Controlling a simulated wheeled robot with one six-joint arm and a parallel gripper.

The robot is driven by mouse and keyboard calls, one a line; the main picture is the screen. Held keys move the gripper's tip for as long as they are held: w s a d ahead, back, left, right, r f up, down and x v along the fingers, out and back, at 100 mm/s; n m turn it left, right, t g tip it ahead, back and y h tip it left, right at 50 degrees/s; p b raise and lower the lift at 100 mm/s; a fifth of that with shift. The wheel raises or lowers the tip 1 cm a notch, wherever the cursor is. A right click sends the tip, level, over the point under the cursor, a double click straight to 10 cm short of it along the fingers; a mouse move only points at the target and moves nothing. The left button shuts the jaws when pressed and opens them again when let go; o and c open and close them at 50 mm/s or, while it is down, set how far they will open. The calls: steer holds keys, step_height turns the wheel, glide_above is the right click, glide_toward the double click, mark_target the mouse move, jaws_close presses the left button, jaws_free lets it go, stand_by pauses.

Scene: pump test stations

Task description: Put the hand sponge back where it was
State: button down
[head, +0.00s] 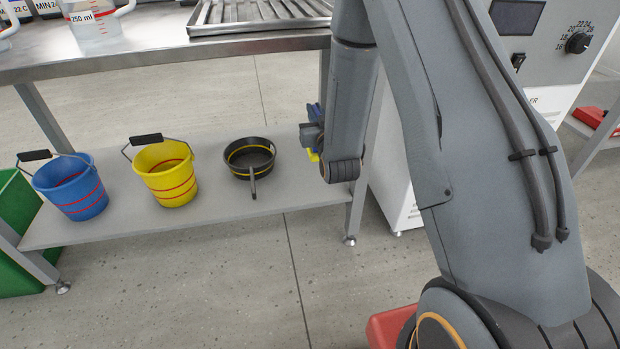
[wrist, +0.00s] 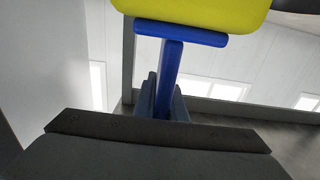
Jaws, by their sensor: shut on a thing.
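The hand sponge shows in the wrist view as a yellow pad (wrist: 190,8) on a blue handle (wrist: 168,75). My gripper (wrist: 163,105) is shut on the blue handle, and the yellow pad stands out beyond the fingers. In the head view my gripper (head: 313,133) is beside my forearm, at the right end of the low shelf, and a small yellow part of the hand sponge (head: 313,156) shows beneath it. My arm hides most of the sponge there. I cannot tell whether the sponge touches the shelf.
The low shelf (head: 130,225) holds a blue bucket (head: 72,188), a yellow bucket (head: 165,175) and a black pan (head: 250,160). A steel worktop (head: 150,48) with a jug (head: 97,25) and a drain rack (head: 260,14) is above. A white cabinet (head: 395,185) stands at right.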

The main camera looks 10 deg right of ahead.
steer(key=shift+w+f+b, duration=0.7)
steer(key=shift+w, duration=0.2)
steer(key=f+b, duration=0.1)
steer(key=f, duration=0.1)
steer(key=f+b, duration=0.1)
steer(key=f, duration=0.1)
steer(key=f+b, duration=0.1)
steer(key=f, duration=0.1)
steer(key=shift+a, duration=0.25)
steer(key=shift+d+f+b, duration=0.15)
steer(key=shift+f+b, duration=0.9)
steer(key=shift+f, duration=0.75)
steer(key=shift+f, duration=0.2)
steer(key=c, duration=1.8)
jaws_free()
steer(key=shift+r, duration=0.1)
